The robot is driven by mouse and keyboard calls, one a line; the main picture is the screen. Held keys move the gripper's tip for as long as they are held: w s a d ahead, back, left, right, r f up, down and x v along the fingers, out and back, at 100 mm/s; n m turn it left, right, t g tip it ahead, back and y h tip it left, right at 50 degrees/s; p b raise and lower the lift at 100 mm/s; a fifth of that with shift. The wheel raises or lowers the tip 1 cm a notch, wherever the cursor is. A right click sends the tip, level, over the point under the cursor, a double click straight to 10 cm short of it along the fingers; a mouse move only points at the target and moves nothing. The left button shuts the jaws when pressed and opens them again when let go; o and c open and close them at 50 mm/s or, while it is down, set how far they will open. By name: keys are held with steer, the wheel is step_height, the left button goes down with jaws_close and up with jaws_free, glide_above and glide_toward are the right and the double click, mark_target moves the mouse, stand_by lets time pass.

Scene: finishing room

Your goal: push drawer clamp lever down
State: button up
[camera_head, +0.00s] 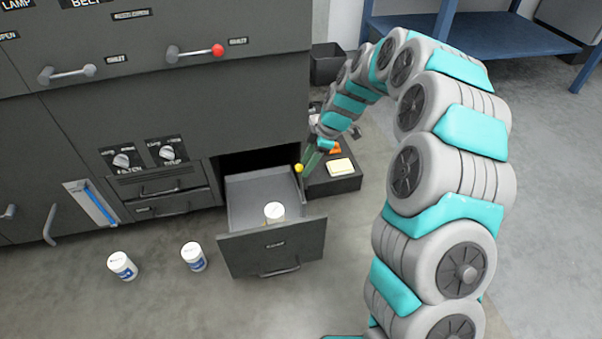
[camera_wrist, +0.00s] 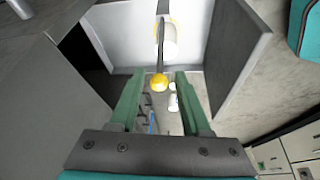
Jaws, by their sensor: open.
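The drawer (camera_head: 262,201) is pulled out below the cabinet. The clamp lever shows as a yellow ball knob (camera_head: 299,168) at the drawer's right side. In the wrist view the knob (camera_wrist: 158,82) sits on a thin dark rod (camera_wrist: 160,40). My gripper (camera_head: 312,160) is at the drawer's right side, close to the knob. In the wrist view its green fingers (camera_wrist: 158,77) are apart, with the knob lined up in the gap between their tips. I cannot tell whether either finger touches it. The rod's base is not clear.
A white jar (camera_head: 274,212) stands in the drawer. Two more jars (camera_head: 122,266) (camera_head: 193,256) stand on the floor to the left. A dark tray (camera_head: 337,181) with small items is right of the drawer. A red-knobbed lever (camera_head: 217,50) is higher on the cabinet.

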mark_target(300, 175)
steer(key=x, duration=0.5)
steer(key=shift+a+f, duration=0.1)
steer(key=shift+f, duration=0.1)
steer(key=shift+c, duration=0.2)
jaws_close()
stand_by(1.0)
